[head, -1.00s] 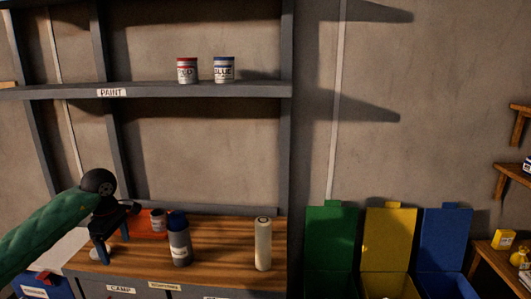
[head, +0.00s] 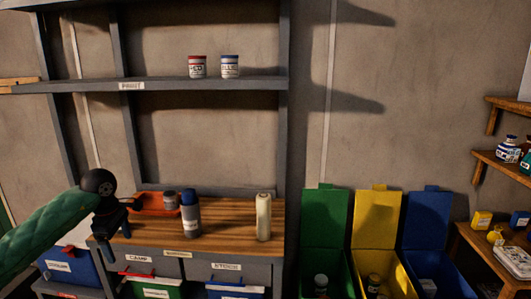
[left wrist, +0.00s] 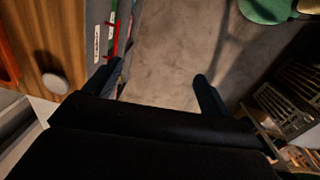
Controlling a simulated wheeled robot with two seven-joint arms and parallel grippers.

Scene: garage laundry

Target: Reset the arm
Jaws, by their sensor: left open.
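My left arm comes in from the left in the head view, in a green sleeve. My left gripper (head: 114,232) hangs at the left front edge of the wooden workbench (head: 232,212). In the left wrist view its two fingers (left wrist: 158,88) are wide apart with only bare floor between them, so it is open and empty. My right gripper is in neither view.
On the bench stand a blue-capped bottle (head: 190,215), a pale cylinder (head: 263,217) and a red tray (head: 155,204) with a can. Paint cans (head: 197,66) sit on the shelf above. Green (head: 325,215), yellow (head: 376,220) and blue (head: 427,221) lidded bins stand right.

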